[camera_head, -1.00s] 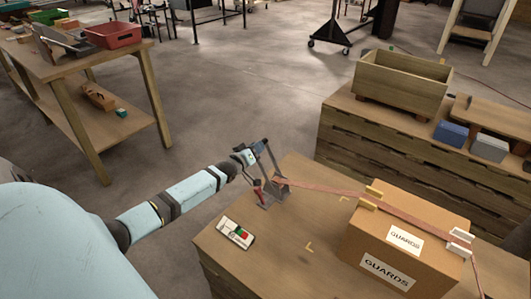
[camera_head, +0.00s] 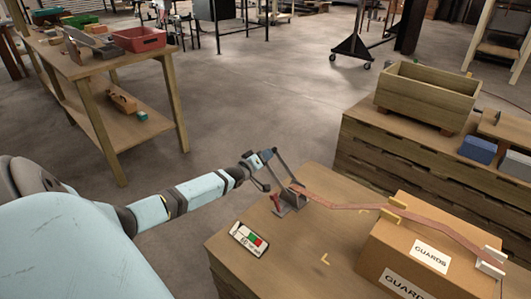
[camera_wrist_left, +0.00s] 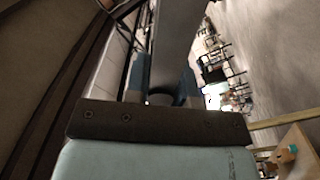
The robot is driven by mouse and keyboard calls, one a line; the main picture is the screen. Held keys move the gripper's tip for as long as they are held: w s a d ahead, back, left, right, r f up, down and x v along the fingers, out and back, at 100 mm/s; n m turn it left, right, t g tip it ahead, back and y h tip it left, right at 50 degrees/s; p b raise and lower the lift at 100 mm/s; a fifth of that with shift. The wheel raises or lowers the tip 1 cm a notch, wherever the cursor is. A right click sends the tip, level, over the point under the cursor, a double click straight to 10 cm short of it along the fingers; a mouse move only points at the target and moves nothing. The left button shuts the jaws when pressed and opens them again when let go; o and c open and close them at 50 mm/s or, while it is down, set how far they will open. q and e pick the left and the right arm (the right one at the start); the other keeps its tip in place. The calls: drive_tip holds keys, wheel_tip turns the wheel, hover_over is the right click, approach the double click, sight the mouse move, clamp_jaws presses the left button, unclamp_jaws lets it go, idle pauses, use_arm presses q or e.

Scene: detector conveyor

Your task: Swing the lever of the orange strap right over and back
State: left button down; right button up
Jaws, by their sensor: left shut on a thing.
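The orange strap (camera_head: 350,207) runs from a metal ratchet (camera_head: 290,203) at the table's left edge, over the cardboard box (camera_head: 425,240). The ratchet's lever (camera_head: 284,166) stands up from it, leaning left toward my arm. My left gripper (camera_head: 266,158) is shut on the lever's upper end. In the left wrist view, a grey bar (camera_wrist_left: 178,35) that looks like the lever runs up between the two fingers; the grip itself is partly hidden. My right gripper is not in view.
A small device with green and red patches (camera_head: 248,239) lies on the table in front of the ratchet. A wooden crate (camera_head: 428,93) stands on stacked pallets behind. Floor left of the table is clear.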

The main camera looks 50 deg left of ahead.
use_arm(q)
drive_tip(key=shift+f, duration=0.1)
drive_tip(key=c, duration=1)
unclamp_jaws()
drive_tip(key=shift+o, duration=0.2)
drive_tip(key=shift+s, duration=0.1)
drive_tip(key=s+p, duration=0.3)
drive_tip(key=s, duration=1)
drive_tip(key=shift+s+d, duration=0.3)
drive_tip(key=shift+d, duration=0.15)
